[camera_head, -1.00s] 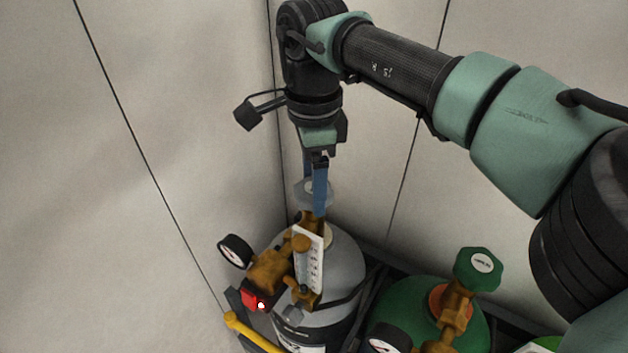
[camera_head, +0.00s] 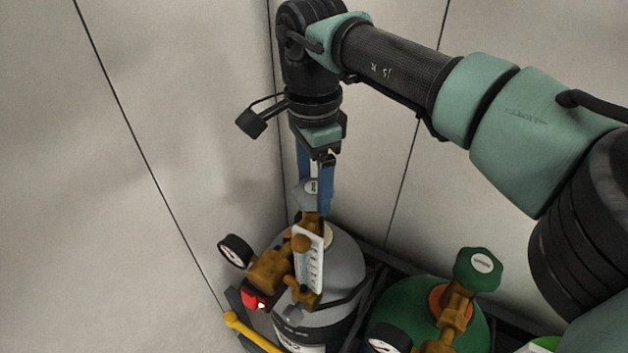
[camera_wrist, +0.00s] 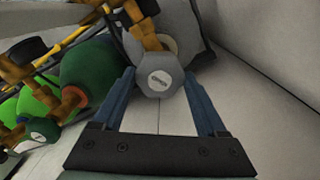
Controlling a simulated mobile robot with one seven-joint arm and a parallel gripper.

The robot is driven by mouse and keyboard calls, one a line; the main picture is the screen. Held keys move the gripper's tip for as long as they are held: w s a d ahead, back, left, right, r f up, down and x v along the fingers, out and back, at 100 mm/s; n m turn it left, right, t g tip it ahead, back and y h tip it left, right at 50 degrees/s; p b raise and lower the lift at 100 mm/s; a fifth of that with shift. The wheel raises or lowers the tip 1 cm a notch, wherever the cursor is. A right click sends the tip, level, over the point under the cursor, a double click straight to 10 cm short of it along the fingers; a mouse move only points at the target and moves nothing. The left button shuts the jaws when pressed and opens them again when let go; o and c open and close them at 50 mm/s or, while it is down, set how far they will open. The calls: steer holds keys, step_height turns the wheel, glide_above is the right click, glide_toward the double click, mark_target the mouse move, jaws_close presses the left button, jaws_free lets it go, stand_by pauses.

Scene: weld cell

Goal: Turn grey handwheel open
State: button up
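The grey handwheel (camera_head: 306,195) tops the grey gas cylinder (camera_head: 345,262) in the corner. It is faceted, with a pale round label. My gripper (camera_head: 315,196) points down over it, its two blue fingers apart. In the wrist view the handwheel (camera_wrist: 160,82) lies between the fingertips (camera_wrist: 159,74), one on either side, with what looks like a thin gap at each side. In the head view, the right finger passes beside the wheel and the left finger's tip is hidden behind it. I see no clear grip.
A brass regulator with a gauge (camera_head: 235,251) and a white flow tube (camera_head: 309,262) sits just below the wheel. A green cylinder with a green handwheel (camera_head: 478,269) stands to the right. Pale walls rise close behind and to the left.

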mark_target(313, 186)
steer(key=o, duration=0.4)
steer(key=shift+r, duration=0.1)
steer(key=shift+c, duration=0.2)
step_height(313, 186, up, 13)
steer(key=b, duration=0.3)
steer(key=shift+w, duration=0.1)
